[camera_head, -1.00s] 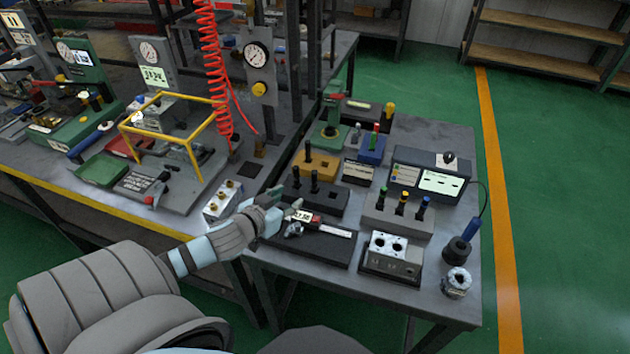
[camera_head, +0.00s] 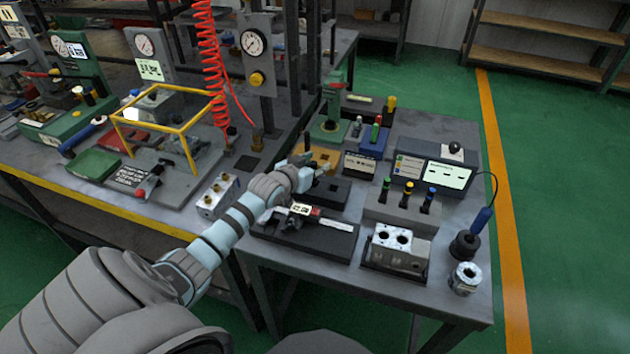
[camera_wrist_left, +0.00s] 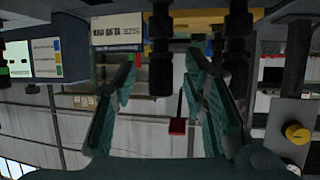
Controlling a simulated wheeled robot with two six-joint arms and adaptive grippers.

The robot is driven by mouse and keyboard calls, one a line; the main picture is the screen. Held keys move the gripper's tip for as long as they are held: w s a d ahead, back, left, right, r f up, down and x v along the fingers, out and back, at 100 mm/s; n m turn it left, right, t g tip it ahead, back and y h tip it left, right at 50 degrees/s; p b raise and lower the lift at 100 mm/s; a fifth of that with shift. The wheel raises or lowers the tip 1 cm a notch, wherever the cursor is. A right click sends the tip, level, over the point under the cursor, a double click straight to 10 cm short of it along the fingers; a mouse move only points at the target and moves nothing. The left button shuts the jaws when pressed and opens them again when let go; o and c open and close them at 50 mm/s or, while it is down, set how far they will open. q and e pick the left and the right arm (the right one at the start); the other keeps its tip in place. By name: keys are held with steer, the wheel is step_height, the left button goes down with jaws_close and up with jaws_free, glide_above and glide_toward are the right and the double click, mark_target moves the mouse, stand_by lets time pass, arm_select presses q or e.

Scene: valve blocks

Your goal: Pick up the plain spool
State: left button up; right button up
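In the left wrist view the gripper (camera_wrist_left: 160,100) is open. One black spool (camera_wrist_left: 160,65) stands between the fingers, with a gap to each finger. A second black spool (camera_wrist_left: 237,55) is beside it, just past the right finger. I cannot tell from surface detail which of them is plain. My right gripper is not in view.
A grey rack (camera_head: 397,212) holds colour-ringed spools. A silver valve block (camera_head: 396,249) and a black base with a label (camera_head: 330,222) stand nearer. A wooden-coloured block (camera_head: 322,156) is just behind the gripper. A display box (camera_head: 440,172) stands to the right.

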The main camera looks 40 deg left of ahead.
arm_select(q)
steer(key=shift+s+r, duration=0.1)
steer(key=shift+r, duration=0.05)
jaws_close()
